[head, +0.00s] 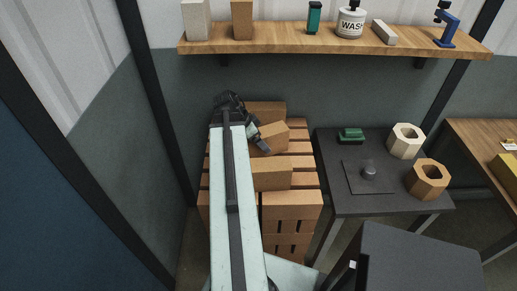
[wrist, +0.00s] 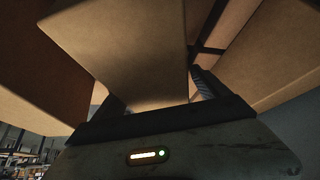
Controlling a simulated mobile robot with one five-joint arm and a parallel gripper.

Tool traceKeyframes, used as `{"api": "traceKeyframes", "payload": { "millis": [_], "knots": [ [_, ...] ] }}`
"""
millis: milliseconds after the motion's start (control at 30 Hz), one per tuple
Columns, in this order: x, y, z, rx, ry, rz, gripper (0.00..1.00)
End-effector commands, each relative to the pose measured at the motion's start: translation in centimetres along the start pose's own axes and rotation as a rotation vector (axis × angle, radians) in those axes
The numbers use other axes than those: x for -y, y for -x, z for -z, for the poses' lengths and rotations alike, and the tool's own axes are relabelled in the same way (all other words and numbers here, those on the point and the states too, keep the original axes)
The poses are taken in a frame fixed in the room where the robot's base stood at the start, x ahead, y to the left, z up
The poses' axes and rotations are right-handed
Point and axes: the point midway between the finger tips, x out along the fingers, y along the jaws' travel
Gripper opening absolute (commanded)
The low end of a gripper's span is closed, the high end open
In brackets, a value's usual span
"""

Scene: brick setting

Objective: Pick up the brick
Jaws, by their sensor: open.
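One brick (head: 275,137) is turned at an angle, right of my gripper (head: 246,122). Another brick (head: 266,110) lies behind it, and another (head: 272,178) lies nearer. My gripper is open at the end of my arm, low over the back of the pallet. In the wrist view a large brick face (wrist: 130,45) fills the upper middle, its near end reaching down to the space between the dark fingers. The far fingertips are partly hidden, and I cannot tell whether they touch it.
A dark table (head: 335,190) at right holds a green item (head: 351,135) and two hexagonal blocks, one pale (head: 405,141) and one brown (head: 428,179). A wooden shelf (head: 330,41) with a wash bottle (head: 351,23) spans the wall above. A dark post (head: 160,100) stands left.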

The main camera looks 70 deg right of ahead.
Motion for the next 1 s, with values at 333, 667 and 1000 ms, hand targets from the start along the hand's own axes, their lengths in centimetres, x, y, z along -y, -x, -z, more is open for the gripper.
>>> {"api": "traceKeyframes", "payload": {
  "millis": [333,667,1000],
  "knots": [
    [-0.01,-2.25,-0.06,0.001,0.001,0.0,0.85],
    [0.0,-2.21,-0.11,0.001,0.001,0.0,0.0],
    [0.02,-1.83,0.1,-0.001,0.002,0.0,0.0]
  ]
}}
